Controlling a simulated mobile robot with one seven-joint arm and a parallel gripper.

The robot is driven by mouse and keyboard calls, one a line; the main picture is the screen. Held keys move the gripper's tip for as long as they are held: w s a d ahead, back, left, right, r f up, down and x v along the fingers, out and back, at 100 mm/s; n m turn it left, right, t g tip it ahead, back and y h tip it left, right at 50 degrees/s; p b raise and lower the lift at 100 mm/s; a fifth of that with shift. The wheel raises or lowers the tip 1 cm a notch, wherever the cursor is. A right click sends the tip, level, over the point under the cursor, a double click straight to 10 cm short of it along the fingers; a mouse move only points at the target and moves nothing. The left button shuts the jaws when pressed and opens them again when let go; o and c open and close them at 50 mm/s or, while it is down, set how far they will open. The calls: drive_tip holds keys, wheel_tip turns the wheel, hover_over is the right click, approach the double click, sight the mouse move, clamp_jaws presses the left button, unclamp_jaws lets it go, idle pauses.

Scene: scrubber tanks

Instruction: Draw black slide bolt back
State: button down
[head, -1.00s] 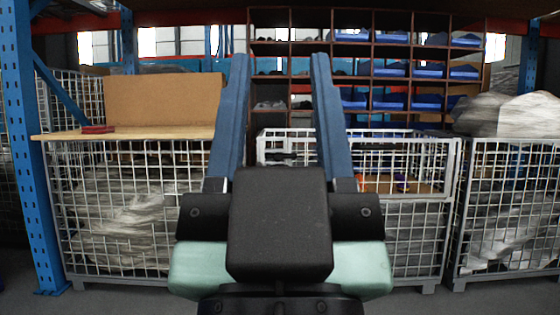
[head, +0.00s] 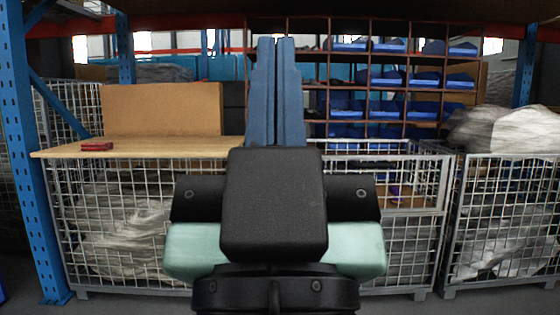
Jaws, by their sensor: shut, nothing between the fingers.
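My gripper (head: 275,42) is in the centre of the head view, pointing away from me. Its two long blue fingers are side by side with only a thin line between them, shut and empty. The middle wire-mesh cage (head: 446,180) stands beyond the gripper, with its front and right side showing. I cannot make out a black slide bolt now. Part of the cage's front and top rim is hidden behind my fingers and the black gripper body.
A wooden board (head: 160,148) with a red object (head: 97,146) lies over the left mesh cage. A blue upright (head: 25,170) stands at far left. Another cage (head: 510,220) with a wrapped load (head: 505,130) stands at right. Pigeonhole shelves (head: 398,57) with blue bins stand behind.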

wheel_tip(320, 180, up, 17)
drive_tip(key=p, duration=1.4)
drive_tip(key=shift+f, duration=0.2)
drive_tip(key=shift+w, duration=0.1)
